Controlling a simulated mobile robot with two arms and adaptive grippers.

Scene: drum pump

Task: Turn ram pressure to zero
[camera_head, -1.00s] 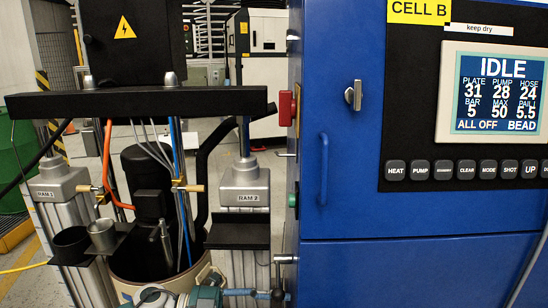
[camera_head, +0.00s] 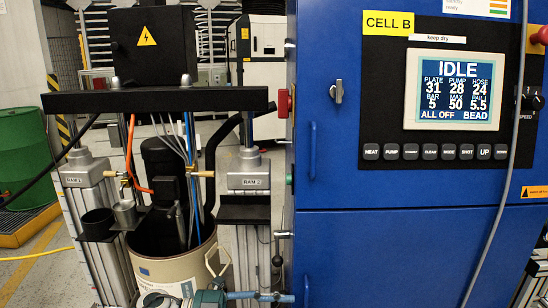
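The drum pump stands at the left under a black crossbar (camera_head: 160,101), between ram 1 (camera_head: 82,172) and ram 2 (camera_head: 245,172). A beige pail (camera_head: 172,272) is below it. A small black-handled lever (camera_head: 277,262) sits between ram 2 and the blue cabinet. No control marked as ram pressure is readable. The cabinet screen (camera_head: 453,91) reads IDLE, BAR 5, MAX 50, ALL OFF. A black knob (camera_head: 533,98) marked SPEED is at the right edge.
The blue cabinet (camera_head: 390,245) fills the right half, with a red switch (camera_head: 284,102) on its left side and a button row under the screen. A hanging cable crosses its front. A green drum (camera_head: 22,150) stands at the far left. Floor shows at lower left.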

